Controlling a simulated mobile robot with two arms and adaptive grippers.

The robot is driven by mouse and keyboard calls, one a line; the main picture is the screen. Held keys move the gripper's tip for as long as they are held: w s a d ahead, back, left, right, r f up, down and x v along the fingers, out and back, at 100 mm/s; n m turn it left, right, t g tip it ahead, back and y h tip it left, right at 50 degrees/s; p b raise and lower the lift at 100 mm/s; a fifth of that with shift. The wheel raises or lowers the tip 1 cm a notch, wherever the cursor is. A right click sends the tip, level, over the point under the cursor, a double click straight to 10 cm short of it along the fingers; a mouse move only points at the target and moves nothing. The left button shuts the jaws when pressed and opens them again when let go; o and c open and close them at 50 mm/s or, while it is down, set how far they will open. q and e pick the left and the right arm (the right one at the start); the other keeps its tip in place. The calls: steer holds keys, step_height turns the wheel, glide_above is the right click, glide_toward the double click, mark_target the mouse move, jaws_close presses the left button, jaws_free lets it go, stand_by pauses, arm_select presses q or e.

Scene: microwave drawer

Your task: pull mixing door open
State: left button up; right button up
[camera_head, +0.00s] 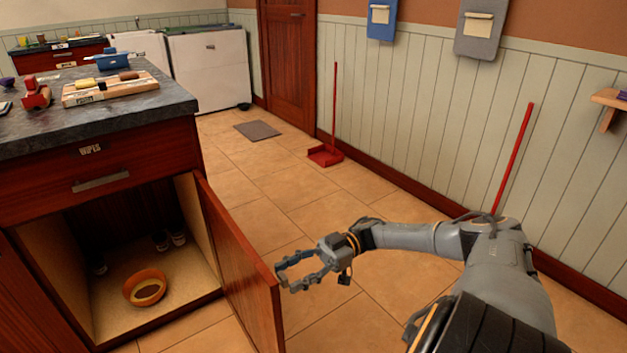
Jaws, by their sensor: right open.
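The dark red wooden cabinet door (237,262) stands swung open on the right side of a low cabinet (90,192). Its edge points toward me. My right gripper (281,277) is open, with its fingertips right beside the door's free edge on its outer side. I cannot tell whether the fingers touch the door. An orange bowl (145,287) and several small jars (170,239) stand inside the cabinet. No writing that says "mixing" is legible on this door. My left gripper is not in view.
A closed drawer (100,183) is over the cabinet. A red dustpan (325,155) stands by the wall. The tiled floor right of the door is clear except for my arm.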

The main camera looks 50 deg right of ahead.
steer(key=v, duration=1)
steer(key=shift+d, duration=0.15)
